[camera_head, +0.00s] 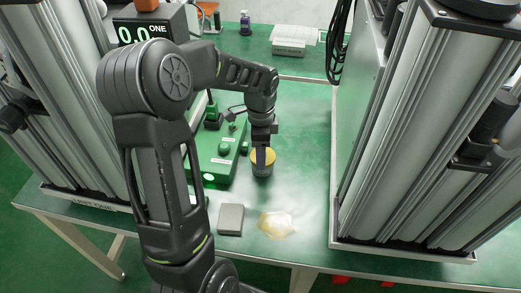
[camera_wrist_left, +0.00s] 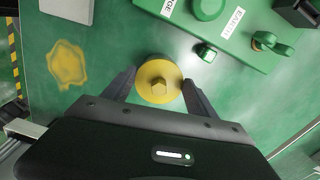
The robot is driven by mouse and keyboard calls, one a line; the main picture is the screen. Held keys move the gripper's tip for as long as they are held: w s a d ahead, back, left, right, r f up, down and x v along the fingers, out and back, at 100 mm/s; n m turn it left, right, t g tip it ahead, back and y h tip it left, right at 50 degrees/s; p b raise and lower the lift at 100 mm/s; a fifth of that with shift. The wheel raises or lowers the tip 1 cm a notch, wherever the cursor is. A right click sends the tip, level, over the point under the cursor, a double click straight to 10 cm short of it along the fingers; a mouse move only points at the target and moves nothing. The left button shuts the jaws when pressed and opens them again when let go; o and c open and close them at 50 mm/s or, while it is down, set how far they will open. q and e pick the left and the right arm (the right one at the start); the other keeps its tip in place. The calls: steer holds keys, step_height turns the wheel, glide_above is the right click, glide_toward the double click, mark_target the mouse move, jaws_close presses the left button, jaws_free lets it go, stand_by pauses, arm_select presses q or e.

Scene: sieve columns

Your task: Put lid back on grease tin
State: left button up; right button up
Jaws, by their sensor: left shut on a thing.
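The yellow round lid (camera_wrist_left: 147,92) with a hexagonal brass knob shows in the left wrist view between the two fingers of my left gripper (camera_wrist_left: 160,88). The fingers are shut on its sides. In the head view my left gripper (camera_head: 263,160) points down at the grease tin (camera_head: 262,172), a short grey cylinder with yellow at its top, on the green table. The lid is at the tin's mouth; I cannot tell whether it is seated or slightly above. The lid hides the tin in the wrist view. My right gripper is not in view.
A green control box (camera_head: 213,155) with knobs stands close left of the tin. A grey block (camera_head: 231,219) and a yellowish grease smear (camera_head: 278,224) lie nearer the front edge. Tall sieve columns (camera_head: 400,130) stand on both sides. The table right of the tin is clear.

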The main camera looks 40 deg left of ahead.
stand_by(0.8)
arm_select(q)
steer(key=o, duration=1.6)
steer(key=shift+c, duration=0.2)
steer(key=shift+r, duration=0.1)
steer(key=shift+r+p, duration=2.8)
steer(key=shift+r, duration=0.6)
jaws_close()
